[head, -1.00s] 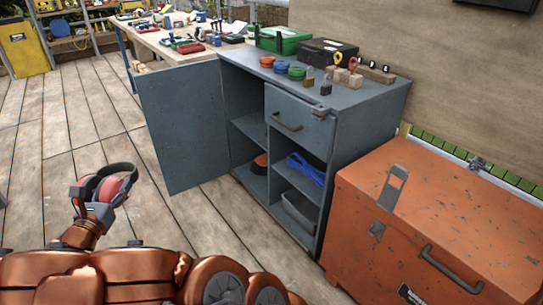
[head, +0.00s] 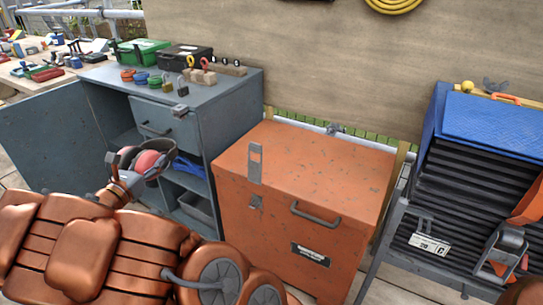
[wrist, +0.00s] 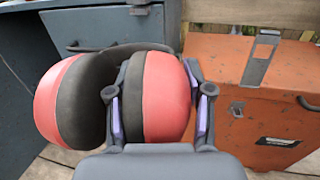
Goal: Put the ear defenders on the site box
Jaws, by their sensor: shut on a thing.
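The ear defenders (head: 148,162) have red cups with dark cushions and a dark headband. My gripper (head: 124,174) is shut on them and holds them up in front of the grey cabinet, left of the site box. In the wrist view the gripper (wrist: 158,110) has its fingers on either side of the right-hand cup of the ear defenders (wrist: 168,95); the other cup hangs free to the left. The site box (head: 330,175) is a worn orange chest with a closed lid, a grey hasp and a handle. Its lid top is bare. It also shows in the wrist view (wrist: 240,75).
The grey cabinet (head: 225,95) stands left of the site box, its door (head: 45,135) open, with cases and small items on top. A black slatted rack with a blue top (head: 500,125) stands to the right. A wooden wall (head: 330,60) is behind.

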